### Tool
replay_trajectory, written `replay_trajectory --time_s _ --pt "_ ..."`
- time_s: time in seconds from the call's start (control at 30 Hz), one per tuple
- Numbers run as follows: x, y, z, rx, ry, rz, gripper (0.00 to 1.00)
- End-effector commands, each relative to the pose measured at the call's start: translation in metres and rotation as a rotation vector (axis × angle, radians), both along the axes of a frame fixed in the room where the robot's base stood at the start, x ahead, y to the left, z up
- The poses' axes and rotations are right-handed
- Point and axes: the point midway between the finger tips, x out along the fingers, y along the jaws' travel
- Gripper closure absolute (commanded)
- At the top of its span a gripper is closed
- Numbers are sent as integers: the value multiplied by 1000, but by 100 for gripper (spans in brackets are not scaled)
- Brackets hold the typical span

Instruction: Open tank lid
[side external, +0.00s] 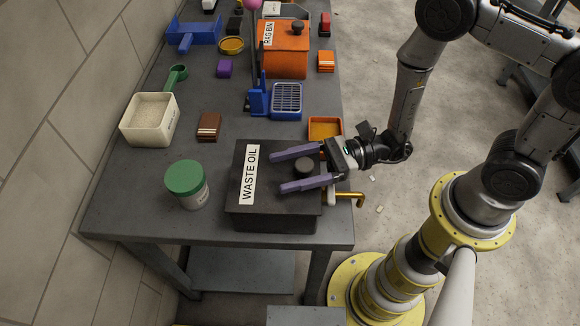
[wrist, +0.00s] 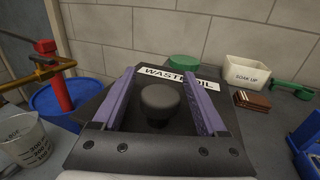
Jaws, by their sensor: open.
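The waste oil tank (side external: 272,217) is a dark box near the front of the table, with a white "WASTE OIL" label on its lid (side external: 268,155). The lid looks closed. A round black knob (side external: 304,166) stands on the lid; it also shows in the wrist view (wrist: 160,103). My gripper (side external: 274,171) is open, with its two long purple fingers one on each side of the knob, apart from it. In the wrist view the fingers (wrist: 163,75) reach past the knob toward the label. Their exact height above the lid is hard to tell.
A green-lidded jar (side external: 187,184) stands left of the tank. A cream "SOAK UP" bin (side external: 148,120), a brown block (side external: 209,126), a blue caddy (side external: 285,100) and an orange tray (side external: 325,128) lie behind. A brass tap (side external: 349,197) sticks out at the tank's right. A blue bucket (wrist: 60,103) shows in the wrist view.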

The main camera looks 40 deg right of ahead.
Motion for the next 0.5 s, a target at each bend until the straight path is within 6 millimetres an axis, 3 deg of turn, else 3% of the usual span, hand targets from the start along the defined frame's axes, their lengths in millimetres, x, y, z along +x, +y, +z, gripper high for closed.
replay_trajectory --time_s 0.17,0.5 --pt "0 0 0 0 0 0 25" --pt "0 0 0 0 0 0 86"
